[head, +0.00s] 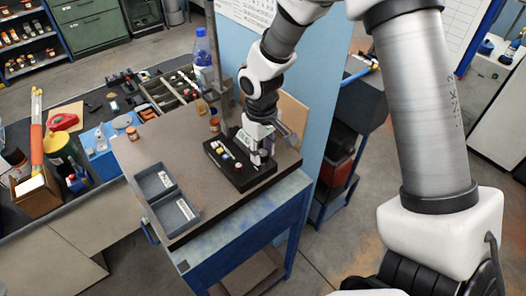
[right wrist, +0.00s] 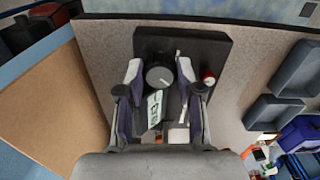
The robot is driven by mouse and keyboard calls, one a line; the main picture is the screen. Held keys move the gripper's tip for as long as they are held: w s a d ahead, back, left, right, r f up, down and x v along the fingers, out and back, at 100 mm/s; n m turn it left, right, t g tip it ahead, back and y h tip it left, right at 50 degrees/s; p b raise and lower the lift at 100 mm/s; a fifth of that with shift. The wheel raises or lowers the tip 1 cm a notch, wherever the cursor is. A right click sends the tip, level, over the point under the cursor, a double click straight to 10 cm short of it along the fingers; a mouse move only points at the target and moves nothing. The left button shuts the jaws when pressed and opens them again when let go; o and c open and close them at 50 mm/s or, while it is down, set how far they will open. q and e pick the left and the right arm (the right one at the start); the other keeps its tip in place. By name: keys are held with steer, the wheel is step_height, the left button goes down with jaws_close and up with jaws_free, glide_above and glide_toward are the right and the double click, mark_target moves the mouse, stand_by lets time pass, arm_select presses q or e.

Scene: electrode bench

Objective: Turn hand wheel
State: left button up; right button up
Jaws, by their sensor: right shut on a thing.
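The hand wheel (right wrist: 159,77) is a dark round knob with a pale mark, on a black box (right wrist: 215,48) seen in the right wrist view. My right gripper (right wrist: 160,72) is shut on the hand wheel, with one fingertip on each side of it. In the head view the black box (head: 226,170) lies on the small blue table, and my right gripper (head: 261,157) reaches down onto its right part. The wheel is mostly hidden there by the fingers. My left gripper is not in view.
A small red knob (right wrist: 208,76) sits on the box beside the right finger. Two grey trays (head: 157,181) lie at the table's left side. A small jar (head: 214,124) stands behind the box. A cluttered workbench (head: 60,225) adjoins at left; a blue panel (head: 322,100) rises at right.

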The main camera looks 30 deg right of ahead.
steer(key=m, duration=0.3)
steer(key=m+b, duration=0.1)
steer(key=m, duration=0.1)
steer(key=shift+w+r+m, duration=0.1)
steer(key=shift+w+m, duration=0.15)
steer(key=shift+m, duration=0.05)
steer(key=m+b, duration=0.1)
steer(key=m, duration=0.4)
steer(key=shift+m, duration=0.3)
steer(key=m+b, duration=0.1)
steer(key=m, duration=0.4)
steer(key=shift+b, duration=0.3)
steer(key=m+b, duration=0.1)
steer(key=m, duration=0.5)
steer(key=shift+s, duration=0.1)
steer(key=o, duration=1.1)
steer(key=shift+o, duration=0.3)
steer(key=shift+d, duration=0.1)
steer(key=shift+s, duration=0.1)
